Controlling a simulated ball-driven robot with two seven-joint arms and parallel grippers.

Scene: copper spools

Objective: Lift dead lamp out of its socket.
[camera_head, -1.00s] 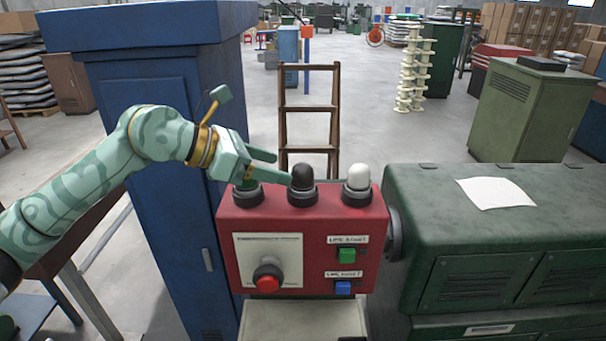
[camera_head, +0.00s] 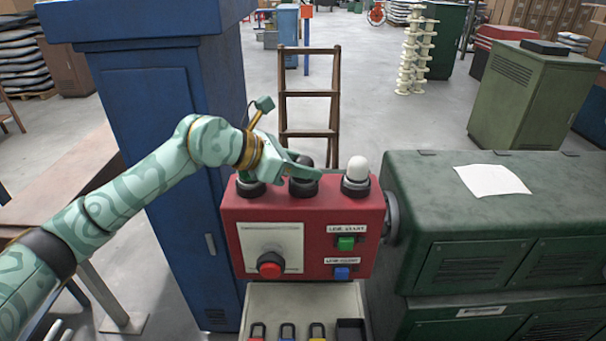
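A red control box (camera_head: 306,225) carries three lamps in a row on its top. The dark, unlit lamp (camera_head: 306,160) is in the middle socket (camera_head: 303,188), and only its top shows. A white lamp (camera_head: 357,168) sits upright in the right socket. My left gripper (camera_head: 305,168) is at the dark lamp, with one finger across its near side and the other partly hidden behind. I cannot tell whether the fingers touch it. The left socket (camera_head: 250,188) is partly under the gripper, and its lamp is largely hidden. My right gripper is not in view.
A tall blue cabinet (camera_head: 150,120) stands close on the left, beside my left arm. A green cabinet (camera_head: 490,230) with a white paper (camera_head: 491,180) stands on the right. A shelf (camera_head: 262,305) with several padlocks lies below the box. A wooden ladder (camera_head: 309,92) stands behind.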

